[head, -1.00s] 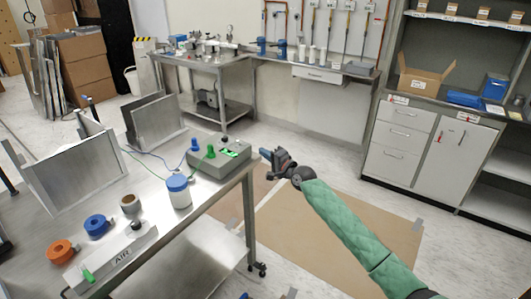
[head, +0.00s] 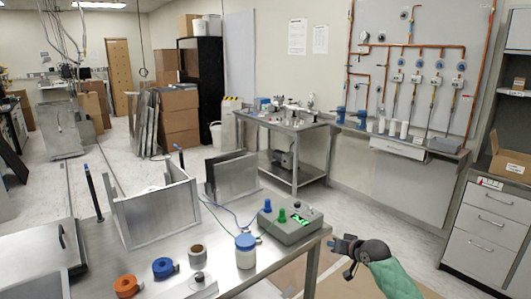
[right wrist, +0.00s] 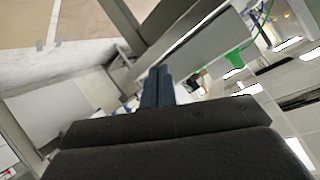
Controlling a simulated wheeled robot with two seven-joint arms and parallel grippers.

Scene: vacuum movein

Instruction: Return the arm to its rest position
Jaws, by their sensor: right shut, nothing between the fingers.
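My right gripper (head: 345,244) is at the lower right of the head view, just past the right end of the steel table (head: 250,276). My green-sleeved right arm is behind it. Its fingers are shut and empty; they also show closed together in the right wrist view (right wrist: 157,88). The gripper is apart from the grey control box (head: 291,227) on the table, which has green and blue knobs and a lit green display. My left gripper does not show.
A white jar with a blue lid (head: 245,250), a blue tape roll (head: 163,267) and an orange tape roll (head: 126,286) stand on the table. Metal frames (head: 158,210) stand behind. A second bench (head: 283,122) and grey drawers (head: 489,231) stand farther off. Floor right of the table is open.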

